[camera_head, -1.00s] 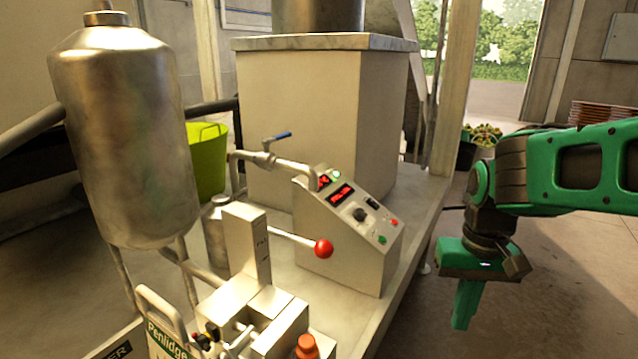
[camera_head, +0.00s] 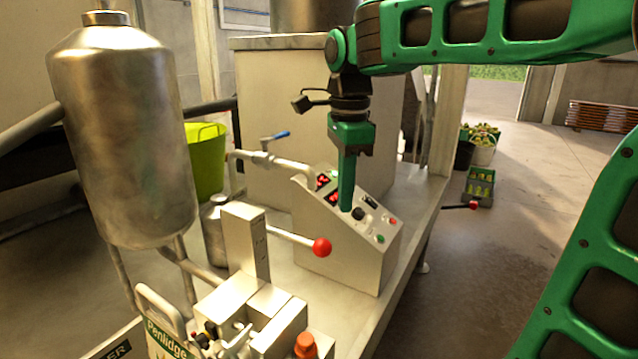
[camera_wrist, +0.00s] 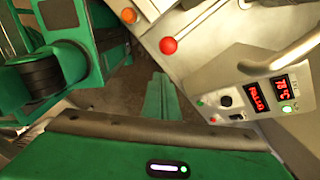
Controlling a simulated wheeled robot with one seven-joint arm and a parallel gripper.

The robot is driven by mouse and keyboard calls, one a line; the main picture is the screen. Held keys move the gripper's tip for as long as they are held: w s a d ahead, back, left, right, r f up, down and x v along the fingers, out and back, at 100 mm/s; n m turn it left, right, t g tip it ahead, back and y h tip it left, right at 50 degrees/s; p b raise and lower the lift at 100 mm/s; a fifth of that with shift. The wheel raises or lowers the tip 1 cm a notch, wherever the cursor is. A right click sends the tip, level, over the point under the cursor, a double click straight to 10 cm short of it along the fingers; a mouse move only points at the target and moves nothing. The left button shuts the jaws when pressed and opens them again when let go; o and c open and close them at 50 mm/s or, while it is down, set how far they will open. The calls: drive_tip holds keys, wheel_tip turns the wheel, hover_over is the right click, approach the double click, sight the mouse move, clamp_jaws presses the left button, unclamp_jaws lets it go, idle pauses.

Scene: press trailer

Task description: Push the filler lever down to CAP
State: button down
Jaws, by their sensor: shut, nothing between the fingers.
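The filler lever is a metal rod (camera_head: 290,237) ending in a red ball knob (camera_head: 321,247). In the head view it runs from the filler's upright post (camera_head: 244,245) toward the right, tilted slightly down. The red knob also shows at the top of the wrist view (camera_wrist: 168,45). My gripper (camera_head: 346,208) is shut and empty, fingers pointing down. In the head view its tips appear above and right of the knob, over the control panel. In the wrist view the shut fingers (camera_wrist: 160,98) are apart from the knob. I cannot read any CAP mark.
The sloped control box (camera_head: 350,250) with red displays stands just behind the lever. A steel tank (camera_head: 120,130) stands at left. An orange-red cap (camera_head: 306,346) is at the front. A blue-handled valve (camera_head: 278,136) is behind. Open floor (camera_head: 480,280) lies at right.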

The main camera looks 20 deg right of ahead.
sight(322, 239)
drive_tip(key=w+a+r+m, duration=0.2)
drive_tip(key=a, duration=0.2)
drive_tip(key=shift+w+d+f, duration=0.1)
drive_tip(key=shift+f, duration=2.85)
drive_tip(key=shift+w+d+f, duration=0.1)
drive_tip(key=shift+f, duration=2.85)
drive_tip(key=shift+w+a+f, duration=0.15)
drive_tip(key=shift+a+f, duration=0.05)
drive_tip(key=shift+f, duration=0.85)
drive_tip(key=shift+w+a+f, duration=0.15)
drive_tip(key=shift+f, duration=0.85)
drive_tip(key=shift+r, duration=0.1)
drive_tip(key=shift+r, duration=4.9)
